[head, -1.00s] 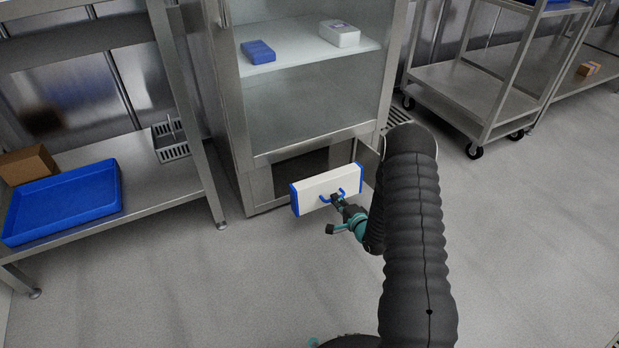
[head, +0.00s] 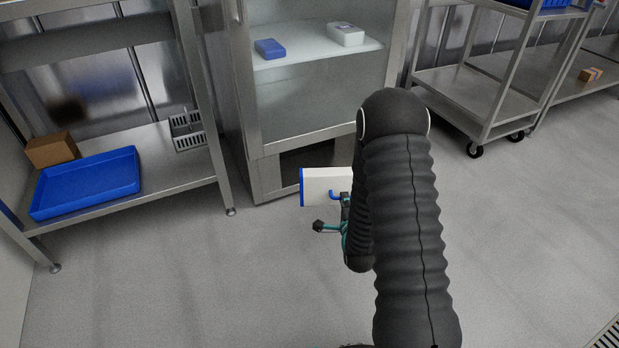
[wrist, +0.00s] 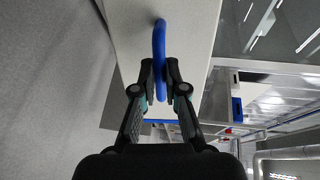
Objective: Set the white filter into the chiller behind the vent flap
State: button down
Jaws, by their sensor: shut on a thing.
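The white filter (head: 321,186) has a blue edge and a blue handle. In the head view it is in front of the low opening (head: 305,165) at the chiller's base, and my arm hides its right part. My gripper (wrist: 161,82) is shut on the filter's blue handle (wrist: 159,45), with the white face (wrist: 190,25) beyond. The chiller (head: 318,138) is steel with a glass front. The vent flap is not visible in the head view now, where my arm covers that side.
A blue tray (head: 50,208), a brown box (head: 52,149) and a metal basket (head: 189,143) are on the left bench. A wheeled steel cart (head: 462,92) stands right of the chiller. The floor in front is clear.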

aim_at(308, 161)
jog(key=k, duration=0.15)
jog(key=u, duration=1.1)
jog(key=i, duration=0.75)
jog(key=z, duration=2.2)
